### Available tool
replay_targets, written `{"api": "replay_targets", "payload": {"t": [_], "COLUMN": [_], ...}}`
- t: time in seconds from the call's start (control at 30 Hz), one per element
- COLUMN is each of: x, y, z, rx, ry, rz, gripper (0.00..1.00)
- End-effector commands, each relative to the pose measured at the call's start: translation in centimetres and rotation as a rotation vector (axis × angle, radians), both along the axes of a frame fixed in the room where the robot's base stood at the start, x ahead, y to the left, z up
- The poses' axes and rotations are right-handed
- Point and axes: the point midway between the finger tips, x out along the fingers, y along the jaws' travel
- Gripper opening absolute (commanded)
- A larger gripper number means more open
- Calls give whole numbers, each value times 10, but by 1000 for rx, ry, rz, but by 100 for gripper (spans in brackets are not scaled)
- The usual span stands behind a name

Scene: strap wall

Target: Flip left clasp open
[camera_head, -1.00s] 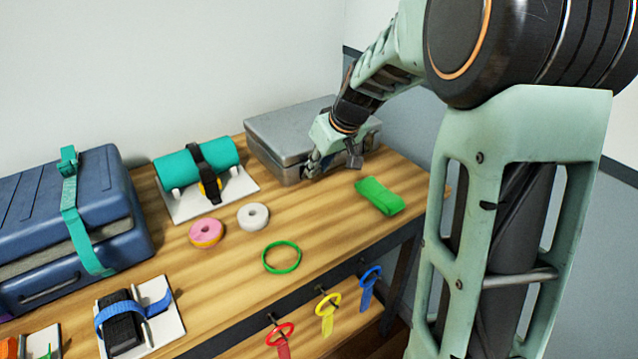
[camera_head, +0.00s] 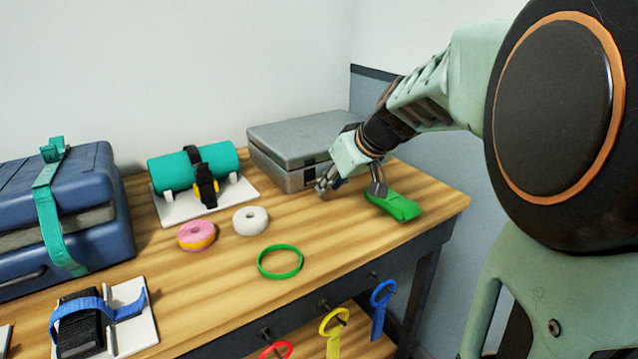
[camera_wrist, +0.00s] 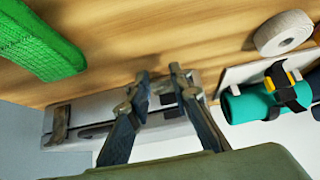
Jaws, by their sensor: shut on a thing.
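The grey metal case (camera_head: 300,140) lies at the back right of the bench, its lid down. My gripper (camera_head: 326,184) is low at the case's front, and in the wrist view (camera_wrist: 158,88) its two fingers straddle the dark left clasp (camera_wrist: 168,99). It is shut on this clasp, though the contact is partly hidden by the fingers. A dark patch shows on the case front just left of my gripper in the head view. The right clasp (camera_wrist: 60,122) shows in the wrist view, clear of my fingers; my wrist hides it in the head view.
A folded green strap (camera_head: 398,204) lies right of my gripper, close below my wrist. A teal roll on a white stand (camera_head: 222,200), a white tape roll (camera_head: 250,221) and a pink roll (camera_head: 197,235) lie to the left. The wall is close behind the case.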

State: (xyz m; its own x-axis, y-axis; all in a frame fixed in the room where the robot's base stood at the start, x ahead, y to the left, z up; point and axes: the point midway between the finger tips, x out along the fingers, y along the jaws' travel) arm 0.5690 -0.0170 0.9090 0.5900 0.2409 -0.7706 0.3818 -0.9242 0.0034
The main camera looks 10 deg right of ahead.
Motion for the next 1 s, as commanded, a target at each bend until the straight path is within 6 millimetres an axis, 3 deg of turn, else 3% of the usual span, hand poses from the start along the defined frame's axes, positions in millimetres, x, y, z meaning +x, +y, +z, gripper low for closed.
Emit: {"api": "replay_targets", "payload": {"t": [0.03, 0.2, 0.83, 0.87, 1.0], "x": [-5, -6, -7, -7, -6], "y": [-1, -2, -2, -2, -2], "z": [-13, -17, -20, -20, -17], "rx": [0, 0, 1, 1, 1], "ry": [17, 19, 22, 22, 17], "rz": [1, 2, 3, 4, 2], "gripper": [0, 0, 0, 22, 37]}}
